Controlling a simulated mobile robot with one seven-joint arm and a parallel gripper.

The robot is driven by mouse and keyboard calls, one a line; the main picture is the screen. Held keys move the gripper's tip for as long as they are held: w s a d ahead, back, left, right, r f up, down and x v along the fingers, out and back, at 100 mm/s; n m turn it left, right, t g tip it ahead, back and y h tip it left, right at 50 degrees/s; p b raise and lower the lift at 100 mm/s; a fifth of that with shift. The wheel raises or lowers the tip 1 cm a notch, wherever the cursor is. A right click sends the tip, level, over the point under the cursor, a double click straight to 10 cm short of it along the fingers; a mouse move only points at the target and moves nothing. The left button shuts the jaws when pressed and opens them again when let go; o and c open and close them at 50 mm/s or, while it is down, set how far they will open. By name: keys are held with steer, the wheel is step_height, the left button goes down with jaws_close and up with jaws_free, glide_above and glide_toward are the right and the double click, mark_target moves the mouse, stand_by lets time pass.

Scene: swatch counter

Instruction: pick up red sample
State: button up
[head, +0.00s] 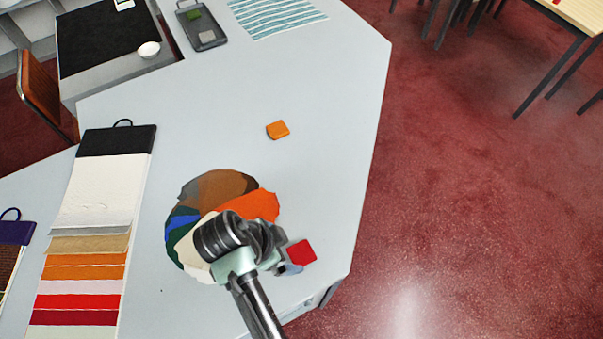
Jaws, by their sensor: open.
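The red sample (301,252) is a small square piece lying on the pale grey counter (330,130), near its right edge. My gripper (288,266) is just left of the red sample, seen from above and behind. My own arm hides most of the gripper, and its fingertips are hard to make out. The jaws are open. I cannot tell whether the gripper touches the red sample.
A round multicoloured patch (225,190) lies partly under my arm. An orange sample (278,130) sits farther back. A long swatch strip (90,215) lies at left. The counter's right edge is close.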

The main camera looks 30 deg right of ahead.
mark_target(300, 254)
steer(key=shift+s+p+x, duration=0.15)
steer(key=shift+p+x, duration=0.35)
steer(key=shift+x, duration=0.95)
steer(key=shift+s+p+x, duration=0.15)
steer(key=shift+p+x, duration=0.35)
steer(key=shift+x, duration=0.95)
steer(key=shift+d+r, duration=0.1)
steer(key=shift+d, duration=0.05)
steer(key=shift+c, duration=0.2)
